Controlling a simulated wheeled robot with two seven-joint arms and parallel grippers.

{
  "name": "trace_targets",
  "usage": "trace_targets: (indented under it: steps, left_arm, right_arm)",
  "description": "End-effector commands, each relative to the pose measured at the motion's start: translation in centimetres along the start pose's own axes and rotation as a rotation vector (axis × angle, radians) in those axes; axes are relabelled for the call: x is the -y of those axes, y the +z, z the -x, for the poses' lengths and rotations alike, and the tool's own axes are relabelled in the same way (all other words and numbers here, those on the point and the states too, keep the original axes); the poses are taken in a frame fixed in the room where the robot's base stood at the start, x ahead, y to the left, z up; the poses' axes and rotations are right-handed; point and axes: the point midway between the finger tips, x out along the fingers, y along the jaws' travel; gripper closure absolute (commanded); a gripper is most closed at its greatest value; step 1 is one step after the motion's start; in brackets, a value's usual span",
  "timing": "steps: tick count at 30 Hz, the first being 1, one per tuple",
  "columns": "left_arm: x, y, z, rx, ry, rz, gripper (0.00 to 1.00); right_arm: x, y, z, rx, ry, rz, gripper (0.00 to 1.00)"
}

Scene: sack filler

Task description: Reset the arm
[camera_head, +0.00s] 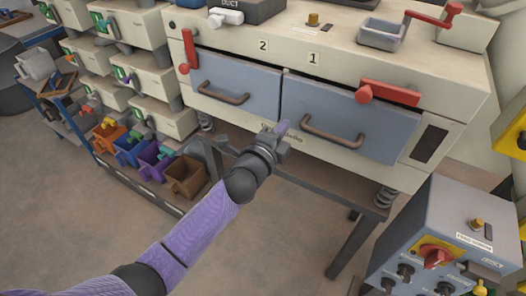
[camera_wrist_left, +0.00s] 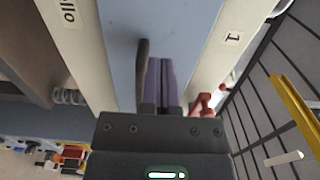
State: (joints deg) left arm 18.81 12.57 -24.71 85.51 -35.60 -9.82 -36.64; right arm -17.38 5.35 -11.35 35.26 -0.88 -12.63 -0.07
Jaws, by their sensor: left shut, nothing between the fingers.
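My left gripper (camera_head: 283,128) reaches in from the lower left, in front of the cream machine (camera_head: 400,35). Its purple fingers are shut and empty in the left wrist view (camera_wrist_left: 160,82). They are near the inner end of the brown handle (camera_head: 333,132) on the grey-blue drawer marked 1 (camera_head: 355,108). In the left wrist view the handle (camera_wrist_left: 142,75) is just beside the fingers; I cannot tell whether they touch. The drawer marked 2 (camera_head: 235,84) also has a brown handle. Both drawers look closed. My right gripper is not in view.
A grey control box (camera_head: 445,215) with a red knob stands at lower right. Red latches (camera_head: 388,93) are on the machine front. Coloured bins (camera_head: 155,160) and cream drawer units (camera_head: 130,30) stand at left. The floor (camera_head: 270,235) in front is clear.

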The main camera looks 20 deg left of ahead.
Motion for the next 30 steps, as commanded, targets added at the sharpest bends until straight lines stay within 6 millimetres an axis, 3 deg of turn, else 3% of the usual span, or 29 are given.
trace_targets:
  steps: [10,17,19,20,22,25,27,29,30]
  left_arm:
    - [0.0,0.0,6.3,0.001,0.003,0.0,1.0]
    - [-0.1,0.0,7.5,0.001,0.002,0.001,1.0]
    - [-1.3,0.2,7.6,0.01,0.03,0.025,1.0]
    - [-2.5,0.5,7.8,0.02,0.061,0.054,1.0]
    - [-7.5,1.2,8.8,0.065,0.178,0.164,1.0]
    - [-17.3,2.3,12.6,0.191,0.411,0.4,1.0]
    - [-23.8,2.6,16.7,0.307,0.566,0.571,1.0]
    - [-28.6,2.4,20.9,0.423,0.689,0.709,1.0]
    - [-31.5,2.1,24.1,0.508,0.766,0.795,1.0]
  right_arm:
    - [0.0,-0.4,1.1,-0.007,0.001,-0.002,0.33]
    - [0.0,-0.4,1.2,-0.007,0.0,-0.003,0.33]
    - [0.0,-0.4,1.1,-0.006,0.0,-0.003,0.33]
    - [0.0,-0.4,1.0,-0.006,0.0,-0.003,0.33]
    - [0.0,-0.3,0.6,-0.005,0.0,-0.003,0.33]
    - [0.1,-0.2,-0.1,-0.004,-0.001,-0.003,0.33]
    - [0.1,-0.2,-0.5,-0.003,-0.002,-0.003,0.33]
    - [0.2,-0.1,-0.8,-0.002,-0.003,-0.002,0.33]
    - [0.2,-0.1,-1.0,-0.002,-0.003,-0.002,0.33]
